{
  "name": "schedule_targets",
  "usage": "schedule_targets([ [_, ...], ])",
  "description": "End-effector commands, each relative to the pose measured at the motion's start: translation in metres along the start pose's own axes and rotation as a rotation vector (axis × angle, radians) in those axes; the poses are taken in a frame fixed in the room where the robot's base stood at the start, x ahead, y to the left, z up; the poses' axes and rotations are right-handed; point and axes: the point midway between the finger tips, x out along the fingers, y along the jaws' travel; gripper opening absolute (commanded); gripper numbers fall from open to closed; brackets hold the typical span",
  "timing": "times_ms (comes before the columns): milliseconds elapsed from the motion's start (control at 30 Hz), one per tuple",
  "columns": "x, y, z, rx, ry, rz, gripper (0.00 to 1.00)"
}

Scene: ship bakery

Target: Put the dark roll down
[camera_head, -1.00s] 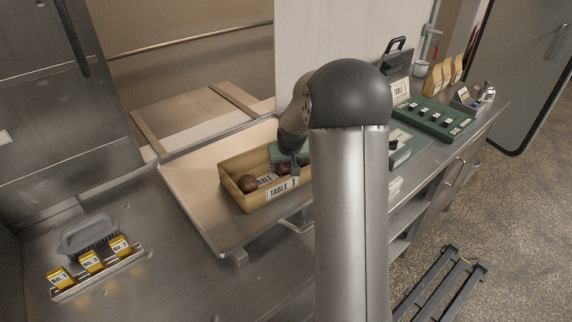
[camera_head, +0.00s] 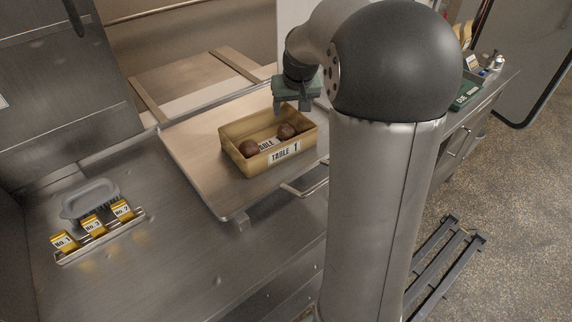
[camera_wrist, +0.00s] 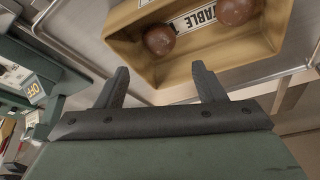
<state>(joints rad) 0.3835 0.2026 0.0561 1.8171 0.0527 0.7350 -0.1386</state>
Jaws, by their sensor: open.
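Two dark round rolls lie in a tan box (camera_head: 232,160) labelled TABLE 1. One roll (camera_head: 249,148) is at the box's left end, the other roll (camera_head: 286,131) nearer its right end. In the wrist view the rolls show as a left roll (camera_wrist: 160,39) and a right roll (camera_wrist: 234,10), partly cut by the top edge. My gripper (camera_head: 292,107) is open and empty, above and behind the box's right end. In the wrist view its two fingers (camera_wrist: 165,88) are spread with nothing between them, clear of the rolls.
The box stands on a metal tray (camera_head: 205,165) with a raised rim. The tray's left part is clear.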

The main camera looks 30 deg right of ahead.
Motion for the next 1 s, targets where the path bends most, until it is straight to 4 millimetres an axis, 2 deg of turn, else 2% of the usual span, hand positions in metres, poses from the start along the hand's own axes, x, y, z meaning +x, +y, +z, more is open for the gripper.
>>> schedule_targets([
  [67, -0.007, -0.014, 0.016, -0.018, -0.018, -0.007, 0.63],
  [167, -0.025, -0.045, 0.065, -0.059, -0.073, -0.021, 0.63],
  [267, -0.044, -0.076, 0.140, -0.114, -0.151, -0.036, 0.63],
  [300, -0.050, -0.085, 0.170, -0.135, -0.183, -0.040, 0.63],
  [400, -0.059, -0.097, 0.239, -0.180, -0.253, -0.047, 0.63],
  [500, -0.063, -0.100, 0.288, -0.211, -0.304, -0.048, 0.63],
  [600, -0.064, -0.099, 0.313, -0.226, -0.331, -0.047, 0.63],
  [667, -0.064, -0.099, 0.318, -0.229, -0.337, -0.047, 0.63],
  [1000, -0.064, -0.099, 0.318, -0.228, -0.338, -0.047, 0.63],
])
